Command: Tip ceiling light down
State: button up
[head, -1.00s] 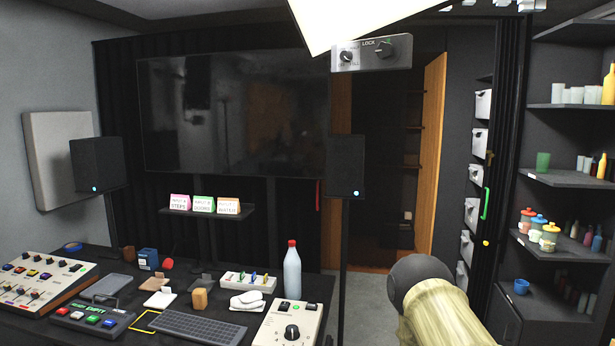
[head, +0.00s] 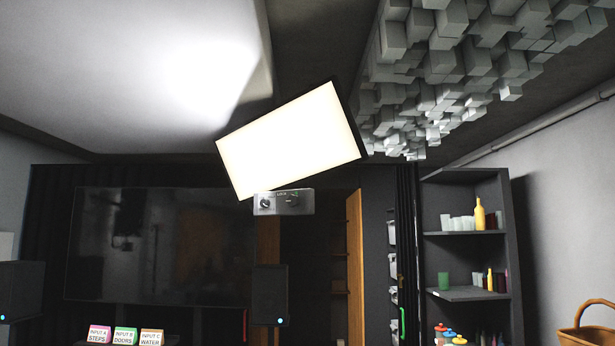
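The ceiling light (head: 290,142) is a bright white rectangular panel with a dark frame, in the upper middle of the head view. It hangs tilted, its right side higher than its left. A small grey control box (head: 284,202) with knobs and a LOCK label sits at its lower edge. My gripper is not in view, so its state is hidden.
Grey block-shaped panels (head: 440,75) cover the ceiling at the right. A dark shelf (head: 468,238) with cups and bottles stands at the right, with a wicker basket (head: 585,333) beyond it. A large dark screen (head: 155,245) and a black speaker (head: 269,295) stand behind.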

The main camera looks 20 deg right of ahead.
aim_at(314, 133)
jog(key=z, duration=0.65)
jog(key=i, duration=0.65)
jog(key=z, duration=0.65)
jog(key=i, duration=1)
jog(key=u, duration=0.7)
jog(key=i, duration=0.7)
jog(key=u, duration=0.55)
jog(key=k, duration=0.5)
jog(key=u, duration=0.75)
jog(key=i, duration=0.75)
jog(key=z, duration=0.65)
